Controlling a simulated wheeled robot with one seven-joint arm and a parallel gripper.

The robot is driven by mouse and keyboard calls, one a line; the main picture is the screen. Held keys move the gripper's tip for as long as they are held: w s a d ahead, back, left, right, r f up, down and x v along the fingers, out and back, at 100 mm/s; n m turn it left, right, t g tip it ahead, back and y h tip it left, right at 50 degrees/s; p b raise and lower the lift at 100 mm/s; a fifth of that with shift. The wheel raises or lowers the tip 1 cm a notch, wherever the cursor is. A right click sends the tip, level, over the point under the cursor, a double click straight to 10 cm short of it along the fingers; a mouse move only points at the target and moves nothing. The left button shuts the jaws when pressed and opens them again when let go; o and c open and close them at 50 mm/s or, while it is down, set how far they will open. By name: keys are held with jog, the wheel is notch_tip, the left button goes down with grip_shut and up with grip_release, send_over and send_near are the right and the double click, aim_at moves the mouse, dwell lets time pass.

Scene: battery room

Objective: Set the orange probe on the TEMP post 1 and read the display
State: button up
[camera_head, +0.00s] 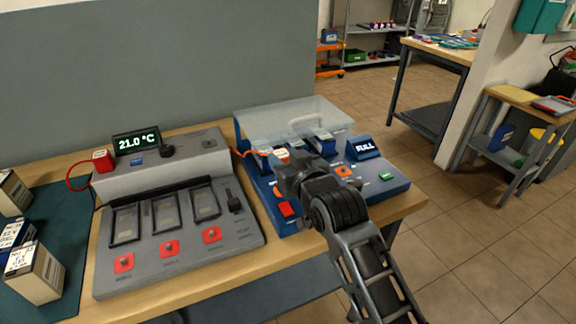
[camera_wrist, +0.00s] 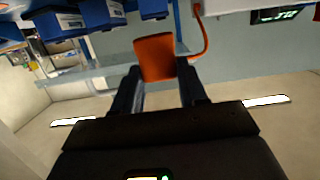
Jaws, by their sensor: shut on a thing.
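My gripper (camera_head: 290,172) is over the left part of the blue case. In the wrist view its fingers (camera_wrist: 165,85) are shut on the orange probe (camera_wrist: 155,58), whose orange cord (camera_wrist: 204,38) runs up the picture. In the head view my gripper largely hides the probe; part of the cord (camera_head: 238,152) shows beside the grey tester (camera_head: 180,180). I cannot tell which part is TEMP post 1.
The blue case (camera_head: 395,182) has a clear raised lid (camera_head: 295,118), blue-and-white blocks and a FULL sign (camera_head: 364,148). A red block (camera_head: 103,161) with a red cord is at the tester's left. Boxed batteries (camera_head: 34,272) stand on a green mat (camera_head: 68,228). Open floor lies right.

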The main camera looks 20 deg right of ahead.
jog(key=shift+f+b, duration=2.35)
jog(key=shift+f, duration=0.55)
jog(key=shift+f, duration=0.55)
jog(key=o, duration=0.8)
jog(key=shift+s, duration=0.15)
jog(key=s+r+p, duration=0.2)
jog(key=s+p, duration=0.3)
jog(key=s, duration=0.5)
jog(key=shift+s+r, duration=0.15)
jog(key=shift+s, duration=0.15)
